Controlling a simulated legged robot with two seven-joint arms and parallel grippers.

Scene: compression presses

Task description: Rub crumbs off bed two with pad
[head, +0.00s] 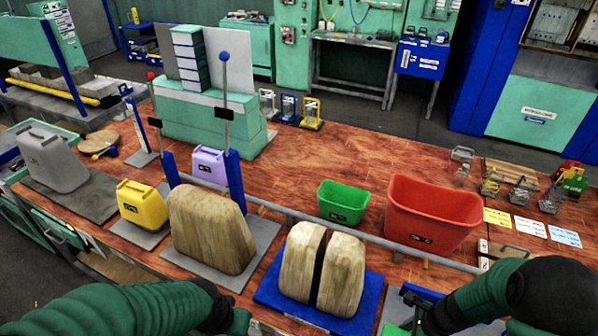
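No pad and no crumbs can be made out, and no bed is visibly marked as two. A tan wooden block (208,230) stands on a grey plate (262,240) at center left. A split pair of wooden blocks (340,275) stands upright on a blue plate (268,295) at the front center. My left arm comes in at the bottom left; its hand end (238,322) is at the bottom edge, left of the blue plate, with the fingers hidden. My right gripper (412,318) is at the bottom edge, right of the blue plate, mostly cut off; its finger opening cannot be made out.
A grey rail (400,245) runs behind the blocks. Beyond it stand a green bin (343,203) and a red bin (432,215). A yellow container (143,205), a purple one (210,164) and a grey one (52,158) stand left. Blue posts (234,180) rise near the tan block. The rear center tabletop is clear.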

